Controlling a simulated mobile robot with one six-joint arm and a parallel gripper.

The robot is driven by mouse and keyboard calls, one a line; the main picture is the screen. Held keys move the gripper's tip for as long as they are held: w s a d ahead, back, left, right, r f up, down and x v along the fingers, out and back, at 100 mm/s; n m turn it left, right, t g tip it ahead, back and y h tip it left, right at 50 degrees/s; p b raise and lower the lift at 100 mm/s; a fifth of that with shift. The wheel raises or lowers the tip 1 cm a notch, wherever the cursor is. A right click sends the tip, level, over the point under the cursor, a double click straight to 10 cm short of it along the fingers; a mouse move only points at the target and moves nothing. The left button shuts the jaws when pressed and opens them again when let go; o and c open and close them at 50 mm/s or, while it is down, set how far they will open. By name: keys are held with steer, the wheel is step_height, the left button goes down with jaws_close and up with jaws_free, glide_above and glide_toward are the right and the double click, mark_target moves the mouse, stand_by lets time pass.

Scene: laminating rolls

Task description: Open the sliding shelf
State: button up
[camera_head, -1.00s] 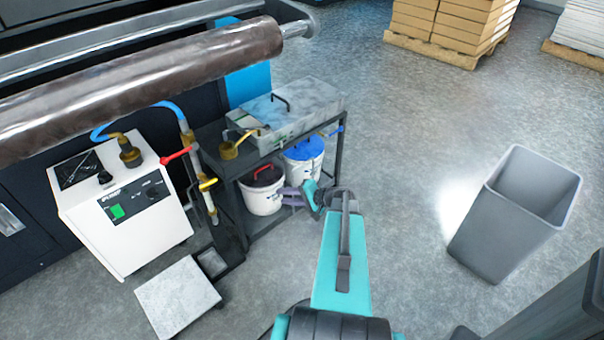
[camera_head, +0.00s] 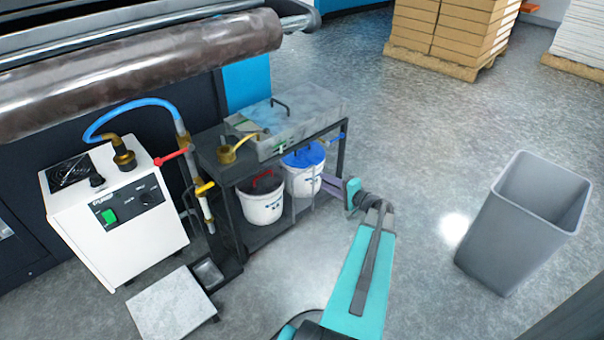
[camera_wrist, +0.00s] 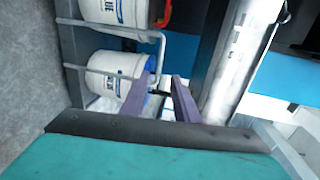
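A dark cart (camera_head: 243,226) stands left of centre in the head view. Its lower shelf (camera_head: 268,231) carries a white bucket with a dark lid (camera_head: 262,206) and a white bucket with a blue lid (camera_head: 303,178). A pale wire rail (camera_wrist: 125,32) runs in front of the buckets in the wrist view. My gripper (camera_head: 332,185) is beside the cart's right end, near the blue-lidded bucket. In the wrist view my gripper's purple fingers (camera_wrist: 166,76) are apart, with no object clearly held. Whether they touch the cart is unclear.
A grey tank (camera_head: 315,108) sits on the cart top. A white machine (camera_head: 130,215) and hoses stand left, with a pale plate (camera_head: 170,303) on the floor before it. A grey bin (camera_head: 510,235) stands right. Floor between cart and bin is mostly clear.

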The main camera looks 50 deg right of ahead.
mark_target(303, 171)
steer(key=b+x, duration=0.3)
steer(key=x, duration=1)
steer(key=shift+w+f, duration=0.15)
steer(key=shift+w, duration=0.2)
steer(key=shift+c, duration=0.5)
jaws_close()
steer(key=shift+s+a, duration=0.1)
steer(key=shift+a, duration=0.2)
steer(key=shift+b, duration=0.3)
